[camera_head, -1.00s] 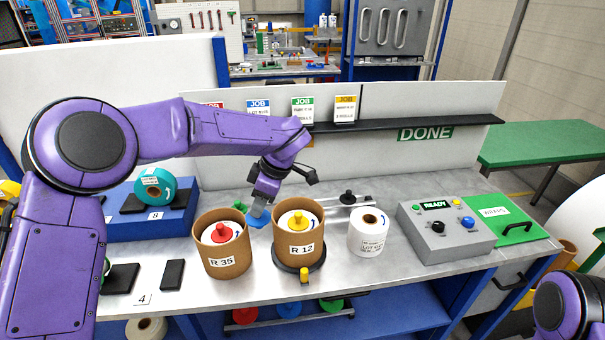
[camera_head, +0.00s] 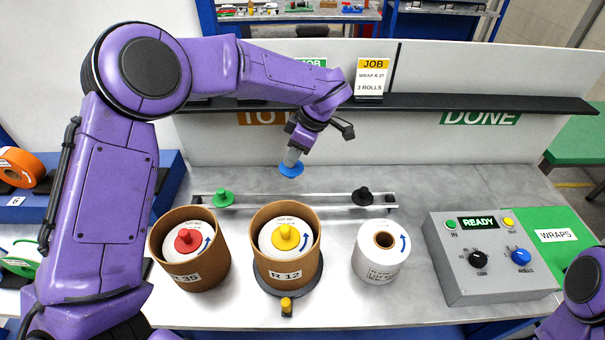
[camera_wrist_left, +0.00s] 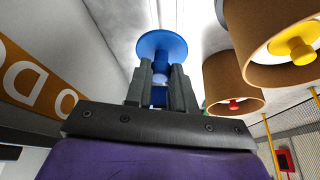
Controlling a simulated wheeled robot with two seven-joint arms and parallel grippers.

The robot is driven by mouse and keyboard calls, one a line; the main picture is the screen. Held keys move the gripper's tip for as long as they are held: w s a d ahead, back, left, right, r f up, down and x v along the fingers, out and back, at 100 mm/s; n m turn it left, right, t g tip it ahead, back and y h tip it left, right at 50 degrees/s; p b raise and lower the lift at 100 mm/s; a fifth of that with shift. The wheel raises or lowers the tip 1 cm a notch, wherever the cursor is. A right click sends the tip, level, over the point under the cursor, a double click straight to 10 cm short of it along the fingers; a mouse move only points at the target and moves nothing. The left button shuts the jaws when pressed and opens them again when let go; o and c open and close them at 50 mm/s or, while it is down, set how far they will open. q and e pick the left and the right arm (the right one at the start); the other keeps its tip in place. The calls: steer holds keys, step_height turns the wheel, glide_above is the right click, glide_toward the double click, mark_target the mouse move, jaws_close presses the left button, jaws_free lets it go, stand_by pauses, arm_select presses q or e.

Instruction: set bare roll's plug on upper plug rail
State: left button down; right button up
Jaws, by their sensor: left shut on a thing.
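My left gripper (camera_head: 292,155) is shut on the blue plug (camera_head: 291,170), which also shows between the fingers in the left wrist view (camera_wrist_left: 160,48). It holds the plug behind the R 12 roll, over or just behind the upper plug rail (camera_head: 300,199); the exact height is hard to tell. The rail carries a green plug (camera_head: 223,197) at its left and a black plug (camera_head: 363,196) at its right, with bare bars between. The bare white roll (camera_head: 381,252) stands upright at the right, its core hole open. My right gripper is out of view.
Brown-wrapped rolls R 35 (camera_head: 190,248) with a red plug and R 12 (camera_head: 286,246) with a yellow plug stand in front of the rail. A grey control box (camera_head: 489,258) stands at the right. A black shelf (camera_head: 450,103) runs along the back wall.

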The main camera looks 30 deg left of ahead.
arm_select(q)
step_height(320, 180, down, 9)
steer(key=b, duration=0.5)
steer(key=shift+r, duration=0.2)
step_height(320, 180, down, 2)
steer(key=b, duration=0.2)
steer(key=shift+s+f+b, duration=0.1)
steer(key=shift+b, duration=0.2)
steer(key=shift+f, duration=0.2)
steer(key=shift+f, duration=0.3)
stand_by(0.3)
